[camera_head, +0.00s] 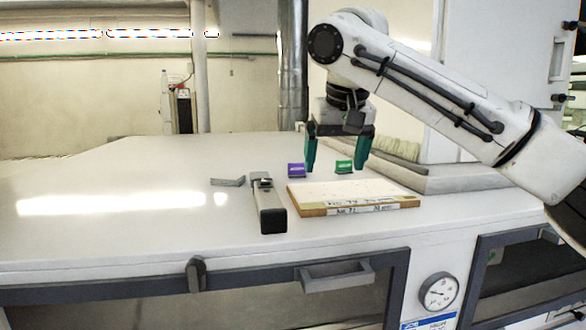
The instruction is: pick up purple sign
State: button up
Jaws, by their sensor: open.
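The purple sign (296,170) is a small upright block on the white work surface, behind the wooden-edged board. My gripper (336,168) hangs from above, pointing down, with its two green fingers spread apart and nothing seen held between them. The left finger is close to the purple sign's right side in the picture; I cannot tell whether they touch. A similar green sign (343,167) stands to the right and shows between the two fingers.
A board with a white top and wooden edge (355,208) lies in front of the signs. A dark grey bar-shaped tool (268,212) and a small grey piece (228,181) lie to the left. A raised grey ledge (455,181) stands right. The left surface is clear.

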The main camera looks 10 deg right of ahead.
aim_at(295, 170)
jog(key=i, duration=1)
